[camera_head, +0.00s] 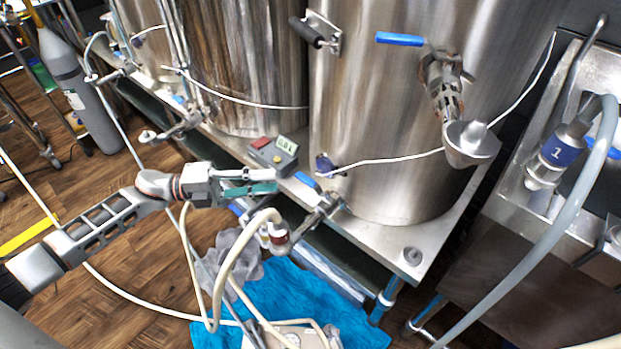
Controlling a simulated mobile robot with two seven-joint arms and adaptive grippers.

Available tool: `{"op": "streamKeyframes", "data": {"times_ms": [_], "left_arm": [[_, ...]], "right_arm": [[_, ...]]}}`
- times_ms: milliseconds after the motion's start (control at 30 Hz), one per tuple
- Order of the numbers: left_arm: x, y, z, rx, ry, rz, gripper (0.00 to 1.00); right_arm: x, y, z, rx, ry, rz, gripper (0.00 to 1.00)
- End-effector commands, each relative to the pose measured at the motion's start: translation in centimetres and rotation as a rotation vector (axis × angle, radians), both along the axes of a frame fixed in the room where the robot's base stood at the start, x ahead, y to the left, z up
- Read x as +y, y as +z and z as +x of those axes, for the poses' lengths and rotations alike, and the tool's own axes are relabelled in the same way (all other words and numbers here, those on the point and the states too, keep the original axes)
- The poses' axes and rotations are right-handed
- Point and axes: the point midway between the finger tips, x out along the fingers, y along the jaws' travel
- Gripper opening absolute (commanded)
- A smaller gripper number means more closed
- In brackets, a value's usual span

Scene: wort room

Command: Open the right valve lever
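My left gripper (272,181) reaches in from the left, in front of the tanks. Its two fingers stand apart with a gap between them, and I see nothing held. A blue valve lever (307,181) lies just right of the fingertips, on a valve (322,207) low at the right tank's front; the fingers look apart from it. Another blue lever (400,39) sticks out leftward from a metal valve (442,85) high on the right tank (385,120). I cannot tell which of these is the right valve lever. My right gripper is not in view.
A small grey box with a display (275,155) sits on the steel ledge behind my gripper. Pale hoses (235,260) hang below it, over a blue cloth (285,300) on the wooden floor. A white cable (390,160) crosses the tank. A steel sink (520,200) is at right.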

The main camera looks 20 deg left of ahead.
Motion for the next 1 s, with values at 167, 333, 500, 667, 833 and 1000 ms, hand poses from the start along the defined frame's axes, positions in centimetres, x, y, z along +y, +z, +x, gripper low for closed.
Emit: {"op": "streamKeyframes", "data": {"times_ms": [167, 333, 500, 667, 833, 1000], "left_arm": [[-0.4, 0.0, 0.5, -0.013, -0.020, 0.016, 0.24], [-2.6, 0.2, 1.5, -0.015, -0.018, 0.014, 0.24], [-4.9, 0.2, 2.6, -0.014, -0.017, 0.013, 0.24], [-6.3, 0.1, 3.3, -0.012, -0.016, 0.013, 0.24], [-6.8, 0.1, 3.5, -0.011, -0.016, 0.014, 0.24], [-6.8, 0.1, 3.5, -0.011, -0.016, 0.014, 0.24]], "right_arm": [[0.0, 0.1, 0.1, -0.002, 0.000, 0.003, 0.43], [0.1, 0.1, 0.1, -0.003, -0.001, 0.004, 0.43], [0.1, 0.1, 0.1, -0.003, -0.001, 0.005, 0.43], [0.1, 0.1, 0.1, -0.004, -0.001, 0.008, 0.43], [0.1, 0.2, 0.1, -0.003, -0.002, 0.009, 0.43], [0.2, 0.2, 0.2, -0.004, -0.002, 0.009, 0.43]]}}
